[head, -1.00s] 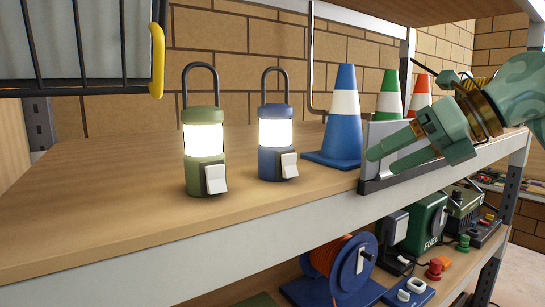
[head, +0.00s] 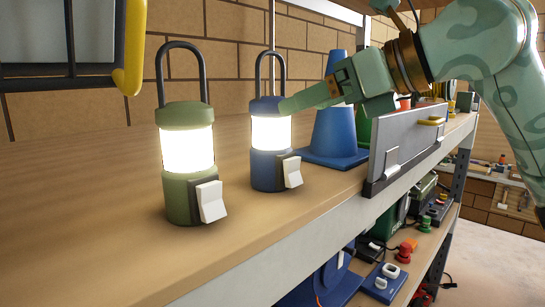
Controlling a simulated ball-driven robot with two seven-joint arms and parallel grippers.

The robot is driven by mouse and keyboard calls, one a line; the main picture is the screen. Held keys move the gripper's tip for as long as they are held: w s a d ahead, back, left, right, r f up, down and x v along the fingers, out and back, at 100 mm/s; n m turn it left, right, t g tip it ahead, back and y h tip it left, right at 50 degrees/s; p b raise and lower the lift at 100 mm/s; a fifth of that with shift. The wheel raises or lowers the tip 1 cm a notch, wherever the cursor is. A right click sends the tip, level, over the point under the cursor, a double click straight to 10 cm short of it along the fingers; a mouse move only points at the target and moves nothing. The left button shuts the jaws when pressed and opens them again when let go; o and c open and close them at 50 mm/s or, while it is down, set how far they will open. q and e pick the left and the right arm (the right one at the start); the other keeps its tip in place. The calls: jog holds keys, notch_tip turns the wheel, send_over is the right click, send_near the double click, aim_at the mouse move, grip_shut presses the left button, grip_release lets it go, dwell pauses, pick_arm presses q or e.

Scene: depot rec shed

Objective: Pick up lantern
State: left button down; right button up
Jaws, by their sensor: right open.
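A green lantern (head: 183,205) with a glowing white band, a dark loop handle and a white switch stands upright on the wooden shelf. A blue lantern (head: 268,175) of the same shape stands upright to its right and a little farther back. My right gripper (head: 292,102) reaches in from the right at the height of the blue lantern's upper body. It is open, and its fingertip overlaps the lantern's right edge in the picture. I cannot tell whether they touch. The second finger is mostly hidden. My left gripper is not in view.
A blue cone (head: 334,128) stands behind my right gripper. A grey upright plate (head: 405,145) lines the shelf's front edge at right. A dark rack with a yellow end (head: 132,60) hangs at upper left. The shelf (head: 80,230) is bare at front left.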

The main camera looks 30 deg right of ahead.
aim_at(271, 122)
jog(key=p+x, duration=0.1)
jog(key=x, duration=0.1)
jog(key=p+x, duration=0.1)
jog(key=x, duration=0.2)
jog(key=shift+a+f, duration=0.2)
jog(key=shift+a, duration=0.25)
jog(key=shift+d+p+x, duration=0.25)
jog(key=shift+p+x, duration=0.2)
jog(key=shift+x, duration=0.8)
jog(key=shift+w+f, duration=0.4)
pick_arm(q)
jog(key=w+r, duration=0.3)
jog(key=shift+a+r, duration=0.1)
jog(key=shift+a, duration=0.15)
pick_arm(e)
jog(key=shift+s, duration=0.1)
jog(key=shift+s+a+r, duration=0.1)
jog(key=c, duration=0.4)
grip_shut()
jog(key=shift+r, duration=0.1)
